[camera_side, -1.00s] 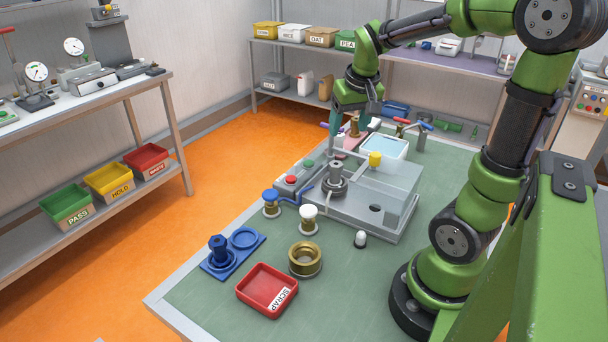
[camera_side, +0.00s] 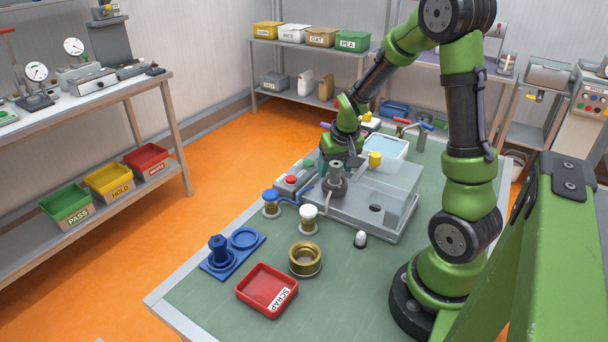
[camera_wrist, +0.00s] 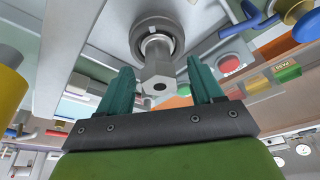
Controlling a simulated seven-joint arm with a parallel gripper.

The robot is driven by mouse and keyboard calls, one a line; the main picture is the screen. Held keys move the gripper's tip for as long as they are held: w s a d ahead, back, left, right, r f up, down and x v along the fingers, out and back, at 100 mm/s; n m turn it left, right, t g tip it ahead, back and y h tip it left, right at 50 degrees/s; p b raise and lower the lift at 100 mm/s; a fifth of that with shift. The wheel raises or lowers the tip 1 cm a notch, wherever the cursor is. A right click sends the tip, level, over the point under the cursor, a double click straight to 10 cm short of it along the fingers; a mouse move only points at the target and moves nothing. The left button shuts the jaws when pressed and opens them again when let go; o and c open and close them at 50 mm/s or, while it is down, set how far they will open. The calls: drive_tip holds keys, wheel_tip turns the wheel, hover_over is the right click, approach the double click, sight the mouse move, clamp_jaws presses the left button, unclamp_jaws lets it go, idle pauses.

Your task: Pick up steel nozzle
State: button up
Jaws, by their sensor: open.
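The steel nozzle (camera_side: 335,171) is a grey part with a hexagonal end, standing in a round collar on top of the grey machine block (camera_side: 395,205). In the wrist view the nozzle (camera_wrist: 158,78) points toward the camera, its hex end with a central hole lying between the two teal fingers. My gripper (camera_wrist: 159,68) is open, with a finger on each side of the nozzle and visible gaps to both. In the side view my gripper (camera_side: 326,163) is low at the nozzle and partly hidden by my wrist.
A yellow knob (camera_side: 375,160) stands on the block, right of the nozzle. Red and green buttons (camera_side: 291,179) and blue (camera_side: 270,197) and white (camera_side: 308,213) caps are to the left. A brass ring (camera_side: 305,259) and red scrap tray (camera_side: 267,290) are in front.

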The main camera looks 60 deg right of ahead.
drive_tip(key=shift+x, duration=0.85)
drive_tip(key=shift+c, duration=0.5)
